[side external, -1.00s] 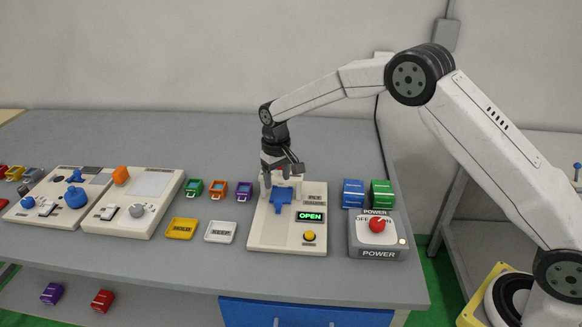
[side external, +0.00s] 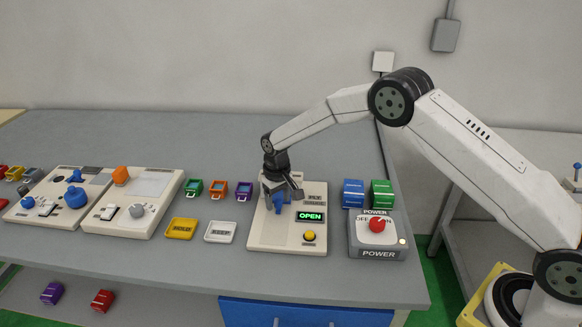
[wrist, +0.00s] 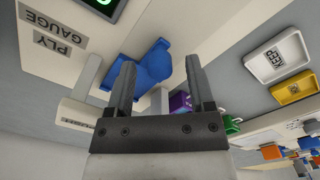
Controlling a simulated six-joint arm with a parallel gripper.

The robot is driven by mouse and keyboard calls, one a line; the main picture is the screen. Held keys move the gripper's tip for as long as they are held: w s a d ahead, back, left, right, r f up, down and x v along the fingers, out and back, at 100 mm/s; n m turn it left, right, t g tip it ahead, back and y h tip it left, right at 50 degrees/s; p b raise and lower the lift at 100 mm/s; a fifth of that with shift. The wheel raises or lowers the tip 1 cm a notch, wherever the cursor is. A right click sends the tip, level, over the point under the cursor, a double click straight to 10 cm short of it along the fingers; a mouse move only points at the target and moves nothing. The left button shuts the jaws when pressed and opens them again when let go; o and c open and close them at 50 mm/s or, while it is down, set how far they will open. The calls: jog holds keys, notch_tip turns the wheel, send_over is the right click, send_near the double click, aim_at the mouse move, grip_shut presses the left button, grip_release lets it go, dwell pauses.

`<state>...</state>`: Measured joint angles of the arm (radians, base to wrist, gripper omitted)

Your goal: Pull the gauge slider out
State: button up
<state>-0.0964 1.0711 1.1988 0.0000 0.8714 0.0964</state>
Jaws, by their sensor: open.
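The ply gauge is a cream panel (side external: 262,238) on the bench, with a lit green OPEN display (side external: 311,216) and a yellow button (side external: 310,236). Its blue slider (side external: 279,207) is partly hidden behind my gripper (side external: 281,192) in the side view. In the wrist view the blue slider (wrist: 150,66) lies near my gripper's fingertips (wrist: 159,68), beyond and partly behind the left finger. My gripper is open. I cannot tell whether either finger touches the slider. The PLY GAUGE label (wrist: 57,38) shows at the upper left of the wrist view.
A grey power box (side external: 378,239) with a red knob stands right of the gauge, with blue (side external: 353,193) and green (side external: 382,193) boxes behind it. Yellow (side external: 181,229) and white KEEP (side external: 220,232) trays lie left. Several small coloured frames sit behind them. The rear bench is clear.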

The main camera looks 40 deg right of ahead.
jog(key=shift+f, duration=0.2)
grip_shut()
dwell(1.4)
